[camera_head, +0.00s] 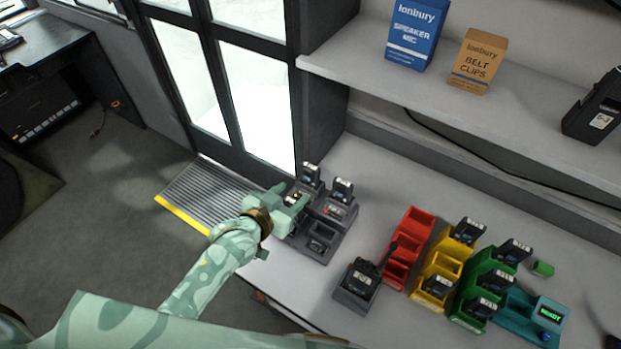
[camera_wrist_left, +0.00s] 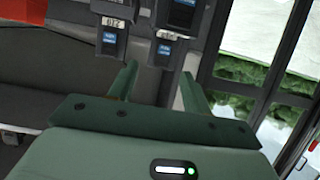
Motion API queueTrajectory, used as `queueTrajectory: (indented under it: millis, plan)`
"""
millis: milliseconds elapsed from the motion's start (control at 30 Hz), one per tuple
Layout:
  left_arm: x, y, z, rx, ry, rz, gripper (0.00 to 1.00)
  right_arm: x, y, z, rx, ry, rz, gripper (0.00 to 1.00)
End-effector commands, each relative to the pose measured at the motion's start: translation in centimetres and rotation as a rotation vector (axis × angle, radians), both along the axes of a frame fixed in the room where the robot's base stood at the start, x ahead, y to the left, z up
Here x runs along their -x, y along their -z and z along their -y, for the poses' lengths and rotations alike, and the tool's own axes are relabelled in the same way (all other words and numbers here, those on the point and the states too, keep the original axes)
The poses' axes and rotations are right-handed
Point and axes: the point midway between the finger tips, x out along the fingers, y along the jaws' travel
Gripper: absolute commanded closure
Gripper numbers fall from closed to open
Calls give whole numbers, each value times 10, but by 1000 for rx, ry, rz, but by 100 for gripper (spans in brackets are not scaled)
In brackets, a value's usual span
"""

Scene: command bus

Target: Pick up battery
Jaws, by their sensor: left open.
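Batteries with pale labels and blue marks stand in a dark grey charger (camera_head: 318,245) on the counter: a left battery (camera_head: 311,174) and a right battery (camera_head: 343,189). My left gripper (camera_head: 290,197) is open and empty at the charger's left side, just in front of the left battery. In the left wrist view its two green fingers (camera_wrist_left: 158,74) point toward two batteries, one labelled 072 (camera_wrist_left: 110,38) and another (camera_wrist_left: 166,48) beside it. I cannot tell whether the fingers touch anything. My right gripper is not in view.
A radio (camera_head: 363,276) stands in a holder right of the charger. A shelf (camera_head: 480,110) with boxes overhangs the counter's back.

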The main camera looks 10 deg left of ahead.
Motion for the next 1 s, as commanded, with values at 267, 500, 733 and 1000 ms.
queueTrajectory:
  millis: [267, 500, 733, 1000]
  plan:
    - [-26, 12, 10, 0, 0, 0, 51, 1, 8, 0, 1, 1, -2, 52]
    - [-60, 30, 16, 0, 0, -1, 51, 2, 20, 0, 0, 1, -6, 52]
    - [-68, 32, 20, 0, -1, -1, 51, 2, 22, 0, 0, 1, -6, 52]
    - [-68, 32, 19, -1, -1, -2, 98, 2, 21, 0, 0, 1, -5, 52]
